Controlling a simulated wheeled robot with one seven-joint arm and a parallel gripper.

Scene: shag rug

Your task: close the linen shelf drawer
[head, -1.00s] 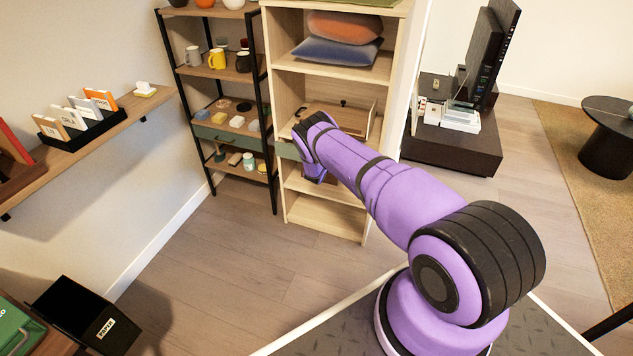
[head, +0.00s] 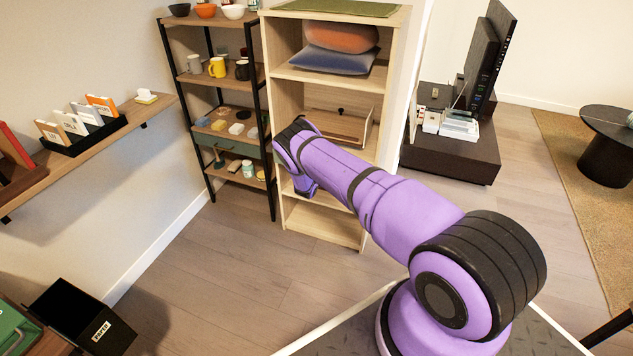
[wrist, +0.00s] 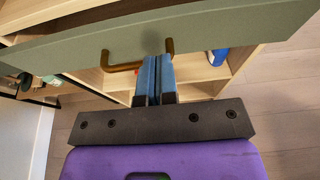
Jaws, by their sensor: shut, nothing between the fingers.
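The linen shelf (head: 300,75) is a pale wood unit in the middle of the head view, with cushions on an upper board. Its drawer front (wrist: 225,30) is grey-green and crosses the top of the wrist view, with a bronze bar handle (wrist: 122,67). Pale wood shows behind the front's top edge at upper left. My gripper (wrist: 157,62) is shut, its blue fingers in front of the drawer front and overlapping the handle. I cannot tell whether they touch it. In the head view my arm hides most of the drawer front and the fingertips.
A dark-framed rack (head: 205,80) with mugs and bowls stands left of the shelf. A low dark TV bench (head: 455,155) stands to the right. A black paper bin (head: 75,315) is at lower left. The wood floor (head: 225,270) before the shelf is clear.

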